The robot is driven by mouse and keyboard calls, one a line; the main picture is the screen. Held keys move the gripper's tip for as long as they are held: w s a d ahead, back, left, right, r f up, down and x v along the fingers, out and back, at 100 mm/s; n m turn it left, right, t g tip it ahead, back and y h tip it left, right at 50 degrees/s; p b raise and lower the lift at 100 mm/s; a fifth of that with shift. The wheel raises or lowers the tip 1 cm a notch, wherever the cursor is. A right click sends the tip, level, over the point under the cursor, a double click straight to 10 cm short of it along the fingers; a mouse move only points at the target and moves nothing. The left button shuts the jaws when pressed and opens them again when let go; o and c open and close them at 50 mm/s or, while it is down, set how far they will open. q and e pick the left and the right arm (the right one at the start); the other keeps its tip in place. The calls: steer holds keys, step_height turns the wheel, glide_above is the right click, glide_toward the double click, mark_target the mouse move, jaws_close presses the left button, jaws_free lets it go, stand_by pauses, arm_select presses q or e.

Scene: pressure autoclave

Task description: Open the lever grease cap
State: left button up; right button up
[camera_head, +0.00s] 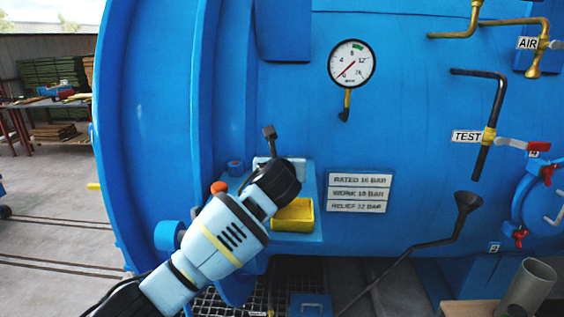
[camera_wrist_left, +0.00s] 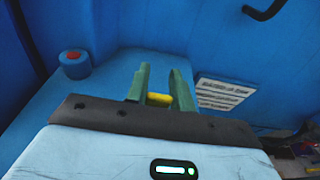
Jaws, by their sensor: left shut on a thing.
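My left gripper (camera_wrist_left: 158,74) shows two green fingers in the left wrist view, with a small yellow piece (camera_wrist_left: 158,101) between them; it is shut on this piece. Whether this is the lever grease cap is not clear. In the head view my left wrist (camera_head: 275,187) is over the blue ledge (camera_head: 306,180) on the vessel's side and hides the fingertips and what they hold. A dark-tipped upright stem (camera_head: 269,132) rises just behind my wrist. My right gripper is in neither view.
A yellow open box (camera_head: 293,216) sits on the ledge beside my wrist. A blue cylinder with a red top (camera_wrist_left: 74,62) stands left of the fingers. White rating plates (camera_head: 359,193) are on the blue vessel to the right, below a pressure gauge (camera_head: 351,63).

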arm_select(q)
steer(key=shift+w+f+g, duration=0.15)
steer(key=shift+w+g, duration=0.35)
steer(key=shift+g, duration=0.7)
steer(key=shift+w+f+g, duration=0.35)
steer(key=shift+f+g, duration=0.05)
steer(key=shift+g, duration=0.7)
steer(key=shift+f, duration=0.1)
steer(key=o, duration=1)
steer(key=shift+v, duration=3.95)
steer(key=shift+w, duration=0.1)
